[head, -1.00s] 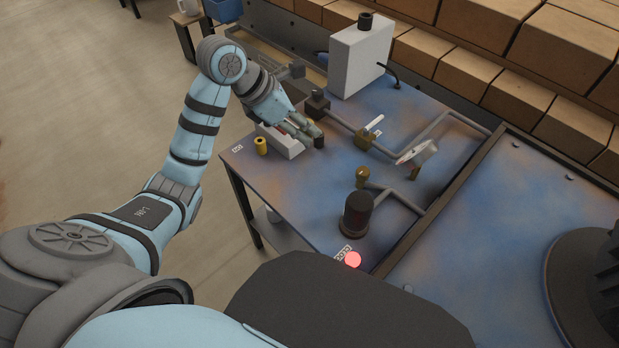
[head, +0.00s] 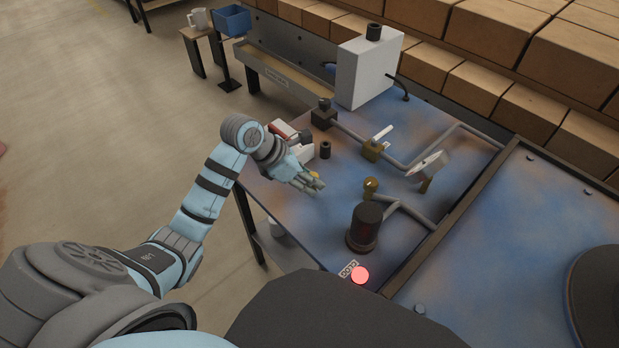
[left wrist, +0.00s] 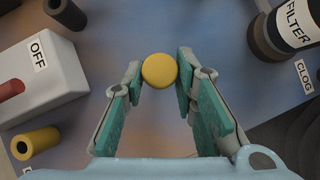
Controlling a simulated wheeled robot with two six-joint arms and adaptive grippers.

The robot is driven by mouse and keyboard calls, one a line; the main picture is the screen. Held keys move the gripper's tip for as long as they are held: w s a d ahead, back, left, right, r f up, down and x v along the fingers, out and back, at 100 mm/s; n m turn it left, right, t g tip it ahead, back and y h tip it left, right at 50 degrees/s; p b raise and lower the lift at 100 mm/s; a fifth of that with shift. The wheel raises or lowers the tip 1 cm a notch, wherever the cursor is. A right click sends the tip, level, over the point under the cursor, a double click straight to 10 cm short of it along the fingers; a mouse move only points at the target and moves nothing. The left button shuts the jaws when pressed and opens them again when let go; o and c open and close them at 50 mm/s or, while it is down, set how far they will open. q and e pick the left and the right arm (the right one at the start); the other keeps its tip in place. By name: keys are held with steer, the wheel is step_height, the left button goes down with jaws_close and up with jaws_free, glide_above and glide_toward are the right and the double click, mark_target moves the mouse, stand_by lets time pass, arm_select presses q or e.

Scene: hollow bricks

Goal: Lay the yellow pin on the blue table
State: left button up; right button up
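The yellow pin (left wrist: 159,70) is between the fingertips of my left gripper (left wrist: 160,72) in the left wrist view, seen end-on as a round yellow face with both fingertips against it. In the head view only a bit of yellow (head: 315,174) shows by the fingers of the left gripper (head: 314,186), over the left part of the blue table (head: 335,215). I cannot tell whether the pin touches the tabletop. My right gripper is not in view.
A white OFF box (left wrist: 45,75) with a red knob, a yellow hollow cylinder (left wrist: 35,143) and a black one (head: 326,149) are close by. A dark filter (head: 364,228), grey pipes (head: 400,160) and a red lamp (head: 360,275) stand nearby.

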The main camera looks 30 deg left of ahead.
arm_select(q)
steer(key=o, duration=0.3)
steer(key=shift+r, duration=0.2)
steer(key=p+v, duration=0.3)
steer(key=v, duration=0.9)
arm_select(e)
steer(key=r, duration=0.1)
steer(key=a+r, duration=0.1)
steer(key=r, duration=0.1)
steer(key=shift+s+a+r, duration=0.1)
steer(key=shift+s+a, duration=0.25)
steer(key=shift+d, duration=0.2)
